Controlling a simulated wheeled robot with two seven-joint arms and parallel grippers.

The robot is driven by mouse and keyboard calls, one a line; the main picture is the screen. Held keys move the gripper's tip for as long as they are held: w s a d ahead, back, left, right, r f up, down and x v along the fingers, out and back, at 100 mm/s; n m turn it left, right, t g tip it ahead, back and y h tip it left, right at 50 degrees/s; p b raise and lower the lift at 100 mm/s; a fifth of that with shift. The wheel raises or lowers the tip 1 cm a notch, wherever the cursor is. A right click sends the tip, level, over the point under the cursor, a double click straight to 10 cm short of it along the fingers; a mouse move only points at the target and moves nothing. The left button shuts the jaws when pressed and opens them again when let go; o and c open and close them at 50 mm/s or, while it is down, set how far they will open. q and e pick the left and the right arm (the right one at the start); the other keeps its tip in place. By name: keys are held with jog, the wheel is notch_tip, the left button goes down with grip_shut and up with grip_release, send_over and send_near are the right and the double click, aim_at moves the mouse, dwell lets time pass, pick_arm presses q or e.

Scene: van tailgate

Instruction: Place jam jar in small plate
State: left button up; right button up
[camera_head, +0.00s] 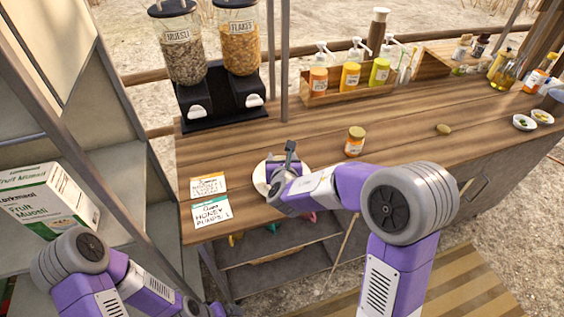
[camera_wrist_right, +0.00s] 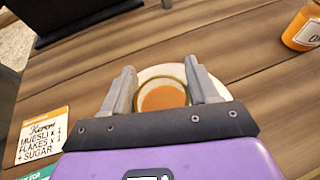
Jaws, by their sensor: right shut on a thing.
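The small plate (camera_head: 260,178) is white and lies near the front edge of the wooden counter, partly hidden by my right gripper (camera_head: 287,165). In the right wrist view the pale plate (camera_wrist_right: 160,71) shows beneath the gripper. The right gripper is shut on a round jar with orange contents, which I take as the jam jar (camera_wrist_right: 163,98); it is seen from above, over the plate. I cannot tell whether its base touches the plate. The head view hides this jar behind the gripper. My left arm is low at the left; its gripper (camera_head: 222,311) is barely visible at the bottom edge.
Another orange jar (camera_head: 355,141) stands right of the plate. Two order cards (camera_head: 210,212) lie to its left. Cereal dispensers (camera_head: 215,60) and a wooden bottle rack (camera_head: 345,91) stand behind. Small bowls (camera_head: 524,122) sit far right. Counter between is mostly clear.

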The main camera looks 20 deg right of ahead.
jog(key=shift+r, duration=0.1)
jog(key=o, duration=1.3)
jog(key=shift+s+a+r, duration=0.15)
jog(key=shift+s, duration=0.15)
jog(key=p+v, duration=0.2)
jog(key=v, duration=0.9)
jog(key=shift+s, duration=0.25)
